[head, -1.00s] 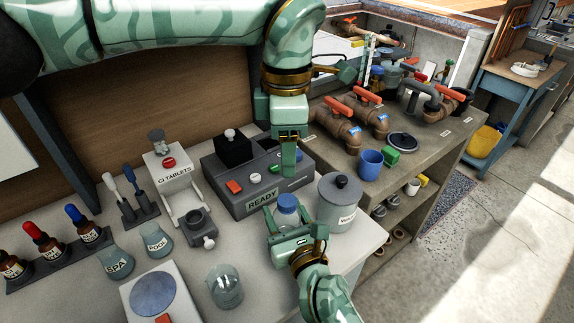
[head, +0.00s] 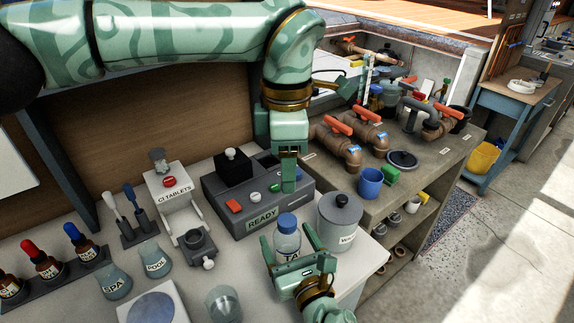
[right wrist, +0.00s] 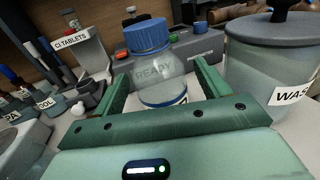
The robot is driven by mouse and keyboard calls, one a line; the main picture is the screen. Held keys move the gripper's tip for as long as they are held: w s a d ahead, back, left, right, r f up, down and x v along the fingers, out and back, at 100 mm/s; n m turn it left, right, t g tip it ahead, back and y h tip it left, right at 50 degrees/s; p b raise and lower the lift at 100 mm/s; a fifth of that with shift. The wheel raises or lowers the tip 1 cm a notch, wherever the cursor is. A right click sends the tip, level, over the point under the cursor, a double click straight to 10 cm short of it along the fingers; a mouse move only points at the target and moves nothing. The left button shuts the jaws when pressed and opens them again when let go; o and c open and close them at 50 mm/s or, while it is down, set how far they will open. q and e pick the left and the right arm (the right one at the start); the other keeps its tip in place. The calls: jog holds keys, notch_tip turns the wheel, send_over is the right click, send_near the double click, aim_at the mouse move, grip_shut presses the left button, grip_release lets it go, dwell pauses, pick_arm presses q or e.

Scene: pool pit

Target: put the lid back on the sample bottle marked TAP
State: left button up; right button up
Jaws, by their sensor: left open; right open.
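My left gripper (head: 289,188) is open, pointing down at the front of the grey READY instrument, above and behind the bottle.
The grey READY instrument (head: 235,208) stands behind the bottle. A lidded waste pot (head: 338,225) is close on the right. A grey funnel-like holder (head: 195,247), flasks marked SPA (head: 115,283) and POOL (head: 155,262), and a beaker (head: 223,303) stand to the left.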

jog(key=b+v, duration=0.1)
jog(key=v, duration=1.3)
jog(key=shift+b, duration=0.3)
